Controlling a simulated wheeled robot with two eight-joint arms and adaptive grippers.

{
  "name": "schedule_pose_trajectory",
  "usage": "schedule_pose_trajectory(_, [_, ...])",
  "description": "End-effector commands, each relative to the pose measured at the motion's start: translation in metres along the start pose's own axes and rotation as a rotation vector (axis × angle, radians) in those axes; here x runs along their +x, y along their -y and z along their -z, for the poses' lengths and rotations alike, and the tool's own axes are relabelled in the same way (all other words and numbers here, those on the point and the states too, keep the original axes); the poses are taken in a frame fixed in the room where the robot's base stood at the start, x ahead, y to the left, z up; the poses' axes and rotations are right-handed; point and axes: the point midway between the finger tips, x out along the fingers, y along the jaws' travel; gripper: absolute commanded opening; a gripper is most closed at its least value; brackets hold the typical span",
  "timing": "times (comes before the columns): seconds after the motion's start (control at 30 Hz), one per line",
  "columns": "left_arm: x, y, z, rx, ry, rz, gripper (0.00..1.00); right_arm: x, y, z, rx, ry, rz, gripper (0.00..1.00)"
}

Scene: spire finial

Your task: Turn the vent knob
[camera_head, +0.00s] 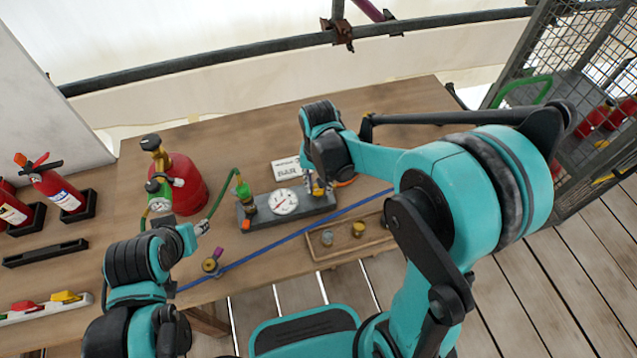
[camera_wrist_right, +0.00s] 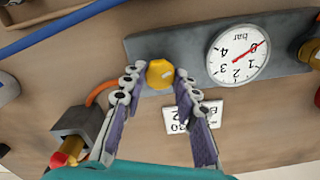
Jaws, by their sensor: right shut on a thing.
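The yellow vent knob (camera_wrist_right: 160,74) sits at one end of a dark grey block (camera_wrist_right: 186,48) in the right wrist view. My right gripper (camera_wrist_right: 159,84) has its two fingers on either side of the knob, shut on it. In the head view my right gripper (camera_head: 316,188) reaches down to the right end of the block, and the arm hides part of it. A round white gauge (camera_head: 284,202) with a red needle is on the block; it also shows upside down in the wrist view (camera_wrist_right: 238,53). My left gripper (camera_head: 200,229) is near the green hose's lower end; its jaws are unclear.
A red cylinder (camera_head: 180,184) with a green hose (camera_head: 224,199) stands left of the block. A white card (camera_head: 287,169) lies behind it. A wooden tray (camera_head: 328,250) with small fittings and a blue strip (camera_head: 275,242) lie in front. Fire extinguishers (camera_head: 58,189) stand at far left.

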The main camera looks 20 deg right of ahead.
Motion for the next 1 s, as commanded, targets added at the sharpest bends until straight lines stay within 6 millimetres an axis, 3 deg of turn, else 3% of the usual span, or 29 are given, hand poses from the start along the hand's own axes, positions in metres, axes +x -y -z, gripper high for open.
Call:
schedule_pose_trajectory(0.5, [-0.0027, 0.0, 0.0019, 0.0, 0.0, 0.0, 0.4, 0.0, 0.0001, 0.0, 0.343, 0.0, 0.0, 0.01])
schedule_pose_trajectory(1.0, [-0.003, 0.0, 0.0021, 0.0, 0.0, 0.0, 0.4, 0.0001, 0.0, 0.0, 0.411, 0.0, 0.0, 0.01])
